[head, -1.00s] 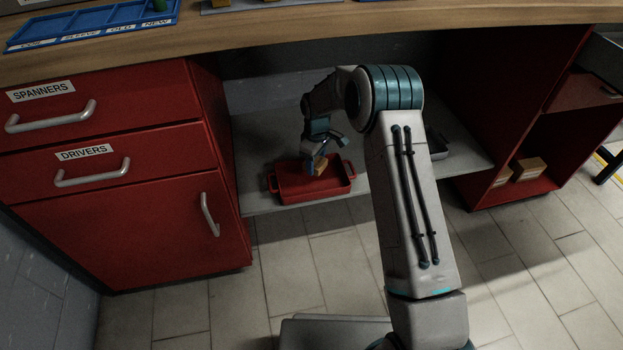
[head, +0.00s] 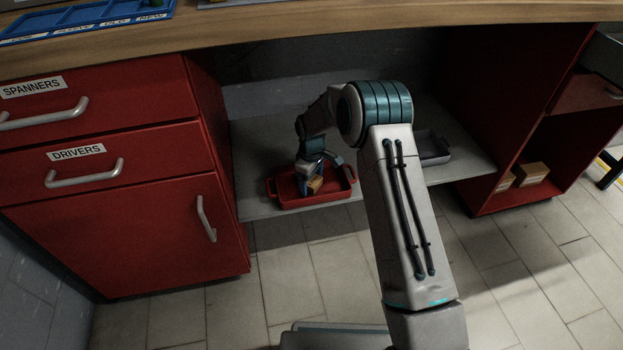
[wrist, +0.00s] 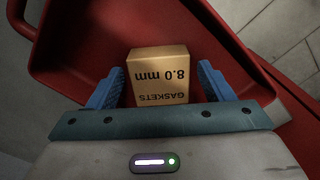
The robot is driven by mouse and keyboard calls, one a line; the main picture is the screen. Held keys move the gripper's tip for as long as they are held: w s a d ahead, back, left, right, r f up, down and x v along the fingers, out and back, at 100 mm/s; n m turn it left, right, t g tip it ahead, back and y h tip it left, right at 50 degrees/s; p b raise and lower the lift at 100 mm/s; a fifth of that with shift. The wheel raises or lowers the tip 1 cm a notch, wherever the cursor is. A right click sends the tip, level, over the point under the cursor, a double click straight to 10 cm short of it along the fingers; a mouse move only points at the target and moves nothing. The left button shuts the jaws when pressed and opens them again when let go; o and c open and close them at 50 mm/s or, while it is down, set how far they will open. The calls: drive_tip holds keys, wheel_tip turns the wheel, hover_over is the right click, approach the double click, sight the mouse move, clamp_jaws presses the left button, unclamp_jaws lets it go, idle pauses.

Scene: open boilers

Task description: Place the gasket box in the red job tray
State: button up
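The gasket box (head: 315,186) is a small tan carton, low inside the red job tray (head: 335,195) on the grey lower shelf. In the wrist view the gasket box (wrist: 160,66) shows "GASKETS 8.0 mm" upside down, with the red tray's floor and walls (wrist: 85,45) around it. My gripper (head: 311,178) reaches down into the tray. Its blue fingers (wrist: 160,84) stand on either side of the box with a narrow gap at each side, so it looks open. The box's underside is hidden, so its contact with the tray floor cannot be seen.
A grey tray (head: 432,148) stands on the shelf (head: 262,150) to the right, partly behind my arm. The wooden bench top (head: 400,30) overhangs the shelf. Red drawers (head: 110,150) stand at left; a red cubby at right holds tan boxes (head: 532,172).

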sight(311, 180)
wheel_tip(311, 180, up, 12)
drive_tip(key=p, duration=0.4)
drive_tip(key=shift+r, duration=0.2)
